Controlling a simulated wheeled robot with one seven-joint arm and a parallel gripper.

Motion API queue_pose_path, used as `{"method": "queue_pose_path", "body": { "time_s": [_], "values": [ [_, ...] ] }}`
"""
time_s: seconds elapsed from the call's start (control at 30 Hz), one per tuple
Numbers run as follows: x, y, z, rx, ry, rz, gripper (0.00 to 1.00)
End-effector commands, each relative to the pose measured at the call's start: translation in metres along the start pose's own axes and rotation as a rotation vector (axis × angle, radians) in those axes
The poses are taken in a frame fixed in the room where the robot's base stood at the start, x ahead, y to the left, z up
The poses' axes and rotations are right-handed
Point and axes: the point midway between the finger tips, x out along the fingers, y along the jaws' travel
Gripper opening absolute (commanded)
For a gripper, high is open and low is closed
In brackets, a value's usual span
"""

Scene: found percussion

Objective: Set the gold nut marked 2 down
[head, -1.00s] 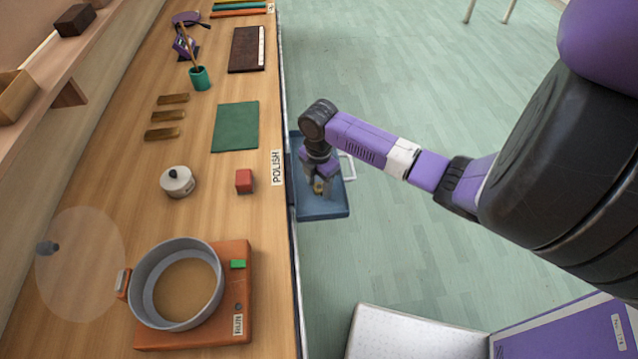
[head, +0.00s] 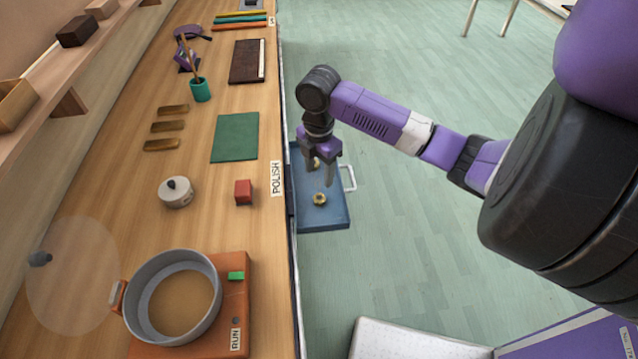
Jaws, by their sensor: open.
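A small gold nut (head: 319,199) lies on the floor of the open blue drawer (head: 335,216), just in front of my gripper. Its mark is too small to read. My gripper (head: 321,177) points down over the drawer with its fingers apart, clear of this nut. A second small gold piece (head: 316,163) shows between or behind the fingers. I cannot tell whether it lies in the drawer or what mark it has.
The drawer juts from the wooden bench (head: 220,215) beside the POLISH label (head: 276,179). The floor at right is open.

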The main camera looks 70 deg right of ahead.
Motion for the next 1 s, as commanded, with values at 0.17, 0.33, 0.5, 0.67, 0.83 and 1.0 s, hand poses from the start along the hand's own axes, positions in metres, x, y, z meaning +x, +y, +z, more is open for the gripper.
{"method": "queue_pose_path", "body": {
  "time_s": [0.17,0.33,0.5,0.67,0.83,1.0],
  "values": [
    [-0.014,0.0,0.001,0.002,-0.002,0.005,0.54],
    [-0.006,-0.002,0.019,0.067,-0.046,0.096,0.54],
    [0.021,-0.022,0.042,0.184,-0.075,0.308,0.54],
    [0.044,-0.069,0.028,0.274,0.021,0.473,0.54],
    [0.052,-0.134,-0.021,0.376,0.224,0.573,0.54],
    [0.026,-0.21,-0.111,0.546,0.549,0.628,0.54]
  ]
}}
